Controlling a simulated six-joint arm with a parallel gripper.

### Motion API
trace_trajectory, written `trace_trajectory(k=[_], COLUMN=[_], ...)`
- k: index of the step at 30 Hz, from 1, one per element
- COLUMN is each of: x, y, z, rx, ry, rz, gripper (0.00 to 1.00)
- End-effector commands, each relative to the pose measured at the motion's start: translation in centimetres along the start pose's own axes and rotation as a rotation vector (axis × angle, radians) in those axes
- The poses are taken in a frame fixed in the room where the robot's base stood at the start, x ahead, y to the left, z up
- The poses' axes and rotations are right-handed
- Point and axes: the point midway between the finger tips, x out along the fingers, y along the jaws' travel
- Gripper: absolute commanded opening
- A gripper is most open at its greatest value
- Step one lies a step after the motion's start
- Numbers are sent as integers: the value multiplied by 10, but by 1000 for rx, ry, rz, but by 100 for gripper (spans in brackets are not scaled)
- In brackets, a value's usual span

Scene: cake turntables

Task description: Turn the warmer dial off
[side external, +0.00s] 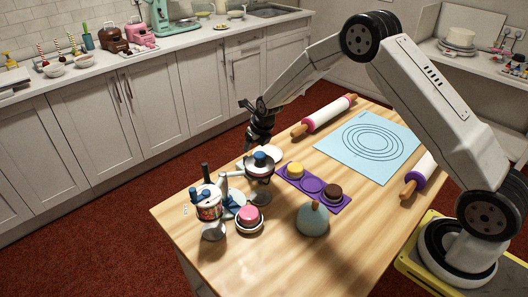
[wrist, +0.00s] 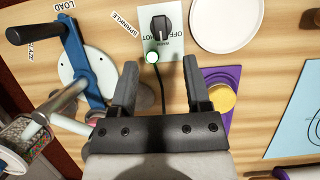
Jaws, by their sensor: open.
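The warmer dial (wrist: 160,28) is a black knob on a pale label plate (wrist: 177,50) at the top centre of the wrist view. Upside-down lettering is beside the knob, and I cannot tell for certain which mark its pointer faces. In the side view my gripper (side external: 261,130) hangs over the table's far-left edge; the dial cannot be made out there.
A white disc (wrist: 224,22) lies right of the dial. A purple tray (side external: 312,186) holds a yellow and a brown cake.

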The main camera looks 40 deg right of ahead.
Motion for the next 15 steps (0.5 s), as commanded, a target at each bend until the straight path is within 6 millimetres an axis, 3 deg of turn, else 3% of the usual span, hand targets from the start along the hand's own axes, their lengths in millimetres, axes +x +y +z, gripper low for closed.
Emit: trace_trajectory(k=[8,15], x=[4,21], y=[0,0], z=[0,0], rx=[0,0], ry=[0,1], rz=[0,1], gripper=[62,62])
